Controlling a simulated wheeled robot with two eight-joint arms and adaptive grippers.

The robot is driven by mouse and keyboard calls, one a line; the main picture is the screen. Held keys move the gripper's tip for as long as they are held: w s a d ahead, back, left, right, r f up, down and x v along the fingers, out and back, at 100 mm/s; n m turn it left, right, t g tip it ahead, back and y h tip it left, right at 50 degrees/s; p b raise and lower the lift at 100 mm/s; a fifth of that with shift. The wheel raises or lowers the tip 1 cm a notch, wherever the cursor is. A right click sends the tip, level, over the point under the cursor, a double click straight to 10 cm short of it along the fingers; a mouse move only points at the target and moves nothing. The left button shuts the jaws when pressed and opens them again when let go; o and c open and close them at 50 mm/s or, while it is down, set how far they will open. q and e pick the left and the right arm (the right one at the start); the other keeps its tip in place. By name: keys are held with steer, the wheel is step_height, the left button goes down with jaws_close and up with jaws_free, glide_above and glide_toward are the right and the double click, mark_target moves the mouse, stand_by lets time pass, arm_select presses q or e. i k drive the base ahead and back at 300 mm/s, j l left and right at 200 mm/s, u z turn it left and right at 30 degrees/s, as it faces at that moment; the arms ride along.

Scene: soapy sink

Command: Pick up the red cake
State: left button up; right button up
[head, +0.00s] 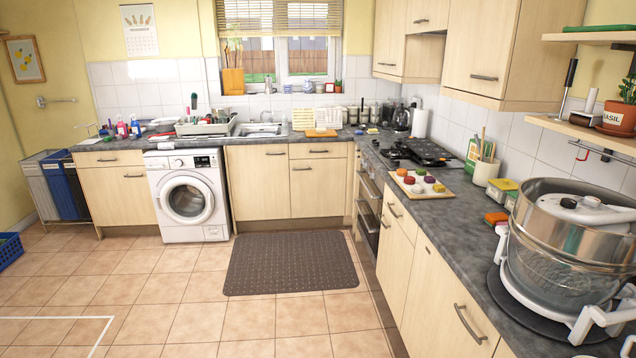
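Several small round cakes in different colours sit on a pale board (399,187) on the right-hand worktop. The red cake (417,188) appears to be the one at the board's near side, beside a yellow cake (439,188) and close to a dark purple one (430,179). The cakes are small in this view, so their exact shades are hard to tell. Nothing is touching the red cake. Neither of my grippers is in view.
A gas hob with a dark pan (428,152) lies behind the board. A utensil pot (486,172) stands right of it. A large glass and steel cooker (565,245) fills the near worktop. Open tiled floor (185,290) and a dark mat (291,264) lie left of the right-hand cabinets.

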mark_target(408, 180)
steer(key=i+z, duration=0.1)
steer(key=i, duration=0.4)
steer(key=i+j+z, duration=0.1)
steer(key=i, duration=0.45)
steer(key=i+j+z, duration=0.1)
steer(key=i, duration=0.4)
steer(key=i+j+z, duration=0.1)
steer(key=i, duration=0.45)
steer(key=i+j+z, duration=0.2)
steer(key=i+z, duration=0.15)
steer(key=z, duration=0.15)
steer(key=i+j+z, duration=0.3)
steer(key=z, duration=0.15)
steer(key=i+j+z, duration=0.3)
steer(key=j+z, duration=0.2)
steer(key=i+j+z, duration=0.15)
steer(key=j+z, duration=0.3)
steer(key=i+j+z, duration=0.1)
steer(key=j+z, duration=0.4)
